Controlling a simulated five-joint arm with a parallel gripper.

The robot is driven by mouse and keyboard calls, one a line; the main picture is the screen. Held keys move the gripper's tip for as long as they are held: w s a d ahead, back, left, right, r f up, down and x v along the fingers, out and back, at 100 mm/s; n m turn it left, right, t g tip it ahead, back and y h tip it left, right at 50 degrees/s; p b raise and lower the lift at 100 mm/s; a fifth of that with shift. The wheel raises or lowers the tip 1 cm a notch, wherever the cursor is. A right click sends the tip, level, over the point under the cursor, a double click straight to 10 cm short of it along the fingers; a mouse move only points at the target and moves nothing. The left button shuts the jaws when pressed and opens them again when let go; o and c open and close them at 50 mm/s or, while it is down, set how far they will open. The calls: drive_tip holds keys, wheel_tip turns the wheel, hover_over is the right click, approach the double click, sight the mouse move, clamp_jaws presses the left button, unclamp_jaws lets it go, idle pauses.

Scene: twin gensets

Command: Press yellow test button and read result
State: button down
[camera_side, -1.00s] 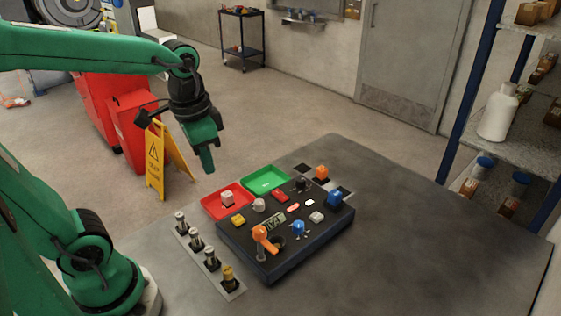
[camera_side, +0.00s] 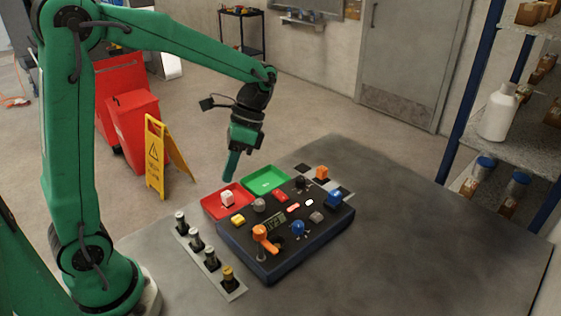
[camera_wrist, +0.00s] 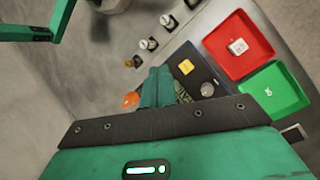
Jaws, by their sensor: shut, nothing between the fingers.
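In the wrist view my fingers mostly hide the display. My gripper (camera_side: 229,179) is shut and empty, pointing down in the air above the back left of the box, apart from the button. It shows in the wrist view too (camera_wrist: 157,84).
An orange lever (camera_side: 261,234) stands up at the box's front. A red tray (camera_side: 215,208) holding a white cube and a green tray (camera_side: 266,180) lie behind. Several posts line a strip (camera_side: 222,279) at left. The table (camera_side: 420,235) is clear to the right.

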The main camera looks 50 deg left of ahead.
sight(241, 217)
drive_tip(key=shift+w+a+f+m+g, duration=0.1)
drive_tip(key=shift+w+f+m+g, duration=0.25)
drive_tip(key=shift+f+g, duration=0.2)
drive_tip(key=shift+w+f+m+g, duration=0.25)
drive_tip(key=shift+w+f+g, duration=0.15)
drive_tip(key=shift+f, duration=0.2)
drive_tip(key=shift+f, duration=5.3)
drive_tip(key=shift+r, duration=1)
drive_tip(key=shift+r, duration=2.45)
